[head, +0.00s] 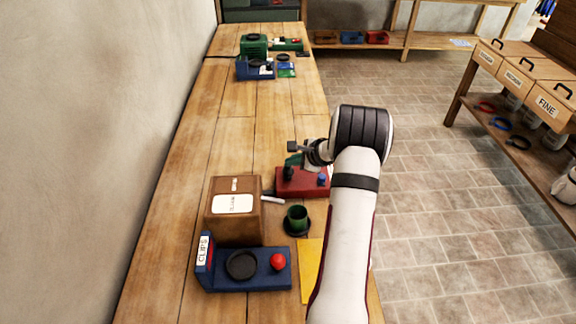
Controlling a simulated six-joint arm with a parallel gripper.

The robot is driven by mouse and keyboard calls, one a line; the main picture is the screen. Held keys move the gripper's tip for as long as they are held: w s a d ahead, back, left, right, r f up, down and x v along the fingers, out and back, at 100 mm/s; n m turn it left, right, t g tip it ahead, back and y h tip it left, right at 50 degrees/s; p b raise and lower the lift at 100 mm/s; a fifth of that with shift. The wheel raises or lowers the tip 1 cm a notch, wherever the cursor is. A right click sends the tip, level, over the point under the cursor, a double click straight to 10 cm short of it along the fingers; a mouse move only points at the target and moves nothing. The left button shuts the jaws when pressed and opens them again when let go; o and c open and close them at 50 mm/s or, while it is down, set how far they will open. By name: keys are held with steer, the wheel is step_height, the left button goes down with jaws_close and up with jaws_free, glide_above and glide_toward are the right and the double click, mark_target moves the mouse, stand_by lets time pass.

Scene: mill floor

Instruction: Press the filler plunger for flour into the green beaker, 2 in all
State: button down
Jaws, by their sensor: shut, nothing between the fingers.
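A green beaker (297,215) stands upright on a dark round base (297,229) near the middle of the bench. A brown box (236,210) with a white label stands to its left; the label is too small to read. A short white piece (272,199) sticks out from the box's right side, close to the beaker; I cannot tell if it is the filler plunger. My gripper (296,150) is shut and empty, over the back of the red unit and well behind the beaker. Its fingertips are small and partly hard to make out.
A blue unit (264,276) marked CLIPS, with a black disc and red knob (278,262), stands in front. A red unit (297,188) is behind the beaker. A yellow sheet (312,262) lies beside my arm. Blue and green units stand far back; mid-bench is clear.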

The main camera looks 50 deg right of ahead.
mark_target(292, 170)
steer(key=shift+f, duration=0.45)
steer(key=shift+r, duration=0.1)
stand_by(0.4)
steer(key=shift+r, duration=1.25)
steer(key=shift+r, duration=0.1)
steer(key=shift+r, duration=2.45)
